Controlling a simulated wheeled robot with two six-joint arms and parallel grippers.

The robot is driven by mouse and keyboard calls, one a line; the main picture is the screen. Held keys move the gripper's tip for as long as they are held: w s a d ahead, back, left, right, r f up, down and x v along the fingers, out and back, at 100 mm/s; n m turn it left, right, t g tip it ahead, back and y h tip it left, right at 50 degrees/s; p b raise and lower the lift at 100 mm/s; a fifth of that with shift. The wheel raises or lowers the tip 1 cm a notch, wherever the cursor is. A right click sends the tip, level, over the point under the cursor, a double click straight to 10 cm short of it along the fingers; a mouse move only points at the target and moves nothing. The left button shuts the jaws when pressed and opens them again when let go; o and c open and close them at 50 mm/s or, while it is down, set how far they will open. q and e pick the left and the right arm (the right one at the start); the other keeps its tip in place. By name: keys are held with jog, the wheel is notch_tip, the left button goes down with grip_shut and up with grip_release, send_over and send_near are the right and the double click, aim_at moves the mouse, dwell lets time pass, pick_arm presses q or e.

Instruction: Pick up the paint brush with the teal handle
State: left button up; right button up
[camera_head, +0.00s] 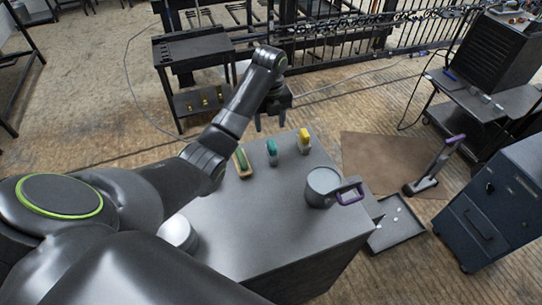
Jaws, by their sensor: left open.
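The brush with the teal handle (272,148) stands near the far edge of the grey table top (262,218), between a green one and a yellow one. Its lower part is small and hard to make out. My left gripper (270,122) is open and empty, pointing down just beyond and above the teal handle, with its fingers apart from it. My right gripper is not in view.
A green-handled item (242,162) stands left of the teal one, and a yellow-handled item (304,140) stands right. A grey pot (322,184) with a purple-and-black handle sits near the right edge. A white round object (178,232) is at the left. The table's middle is clear.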

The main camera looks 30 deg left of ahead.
aim_at(272, 144)
pick_arm(q)
jog(key=f+b, duration=0.1)
jog(key=f, duration=0.2)
jog(key=shift+w+d+b, duration=0.2)
jog(key=shift+w+b, duration=0.2)
jog(key=shift+w+a+f+b, duration=0.1)
jog(key=shift+w+f+b, duration=0.1)
jog(key=shift+f+b, duration=0.35)
jog(key=shift+w+f+b, duration=0.15)
jog(key=shift+f+b, duration=0.25)
jog(key=shift+f, duration=0.2)
jog(key=shift+s+f, duration=0.2)
jog(key=shift+f, duration=1.35)
jog(key=shift+w+f+p, duration=0.1)
jog(key=shift+f+p, duration=0.2)
jog(key=shift+f, duration=0.95)
notch_tip(272, 144, down, 3)
jog(key=shift+w+a+f+p, duration=0.1)
jog(key=shift+w+a+p, duration=0.05)
jog(key=shift+p, duration=0.45)
jog(key=shift+f, duration=0.45)
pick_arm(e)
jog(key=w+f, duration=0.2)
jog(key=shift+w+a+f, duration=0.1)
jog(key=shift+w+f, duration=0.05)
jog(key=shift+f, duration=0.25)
